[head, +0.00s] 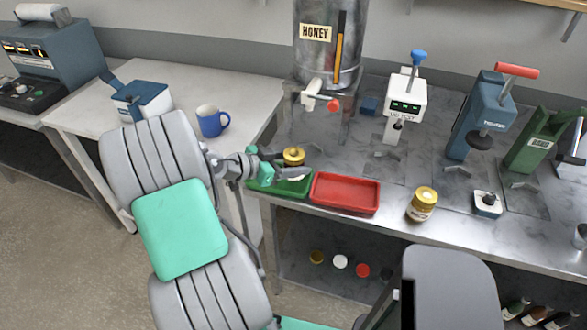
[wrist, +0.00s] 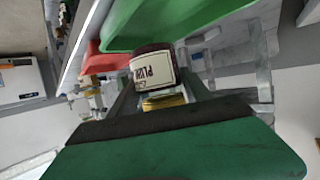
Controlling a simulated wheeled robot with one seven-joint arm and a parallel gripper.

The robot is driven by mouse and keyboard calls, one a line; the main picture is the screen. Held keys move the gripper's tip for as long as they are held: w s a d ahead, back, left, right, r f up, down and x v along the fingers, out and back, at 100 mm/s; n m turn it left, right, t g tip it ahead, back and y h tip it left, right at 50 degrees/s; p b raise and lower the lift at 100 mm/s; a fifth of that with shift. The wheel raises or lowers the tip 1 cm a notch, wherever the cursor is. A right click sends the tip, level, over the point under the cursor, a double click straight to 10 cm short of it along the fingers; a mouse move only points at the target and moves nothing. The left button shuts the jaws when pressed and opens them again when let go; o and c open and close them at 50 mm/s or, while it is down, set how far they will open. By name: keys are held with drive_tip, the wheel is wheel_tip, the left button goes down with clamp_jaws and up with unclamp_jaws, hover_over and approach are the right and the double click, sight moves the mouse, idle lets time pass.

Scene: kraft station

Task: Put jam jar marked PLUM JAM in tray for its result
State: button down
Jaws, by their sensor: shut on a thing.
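My gripper (head: 283,168) is shut on the jam jar (head: 293,156), whose gold lid shows in the head view. In the wrist view the jar (wrist: 153,70) has dark contents and a pale label reading "PLUM", the rest of it cut off; my gripper (wrist: 158,92) closes around it. The green tray (head: 266,187) lies just below the jar in the head view, and it also shows close to the jar in the wrist view (wrist: 190,22). I cannot tell whether the jar touches it. The red tray (head: 345,193) sits right of the green one and looks empty.
A second gold-lidded jar (head: 422,204) stands on the bench right of the red tray. Behind are the HONEY tank (head: 325,60), a white device with green lights (head: 405,105), and blue (head: 480,115) and green (head: 540,140) presses. A blue mug (head: 212,122) stands on the left table.

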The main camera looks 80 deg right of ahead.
wheel_tip(320, 180, down, 3)
drive_tip(key=shift+r+p, duration=0.15)
drive_tip(key=shift+p, duration=0.35)
drive_tip(key=shift+f+b, duration=0.3)
drive_tip(key=shift+f, duration=0.05)
drive_tip(key=shift+c, duration=2.3)
unclamp_jaws()
drive_tip(key=shift+r, duration=0.1)
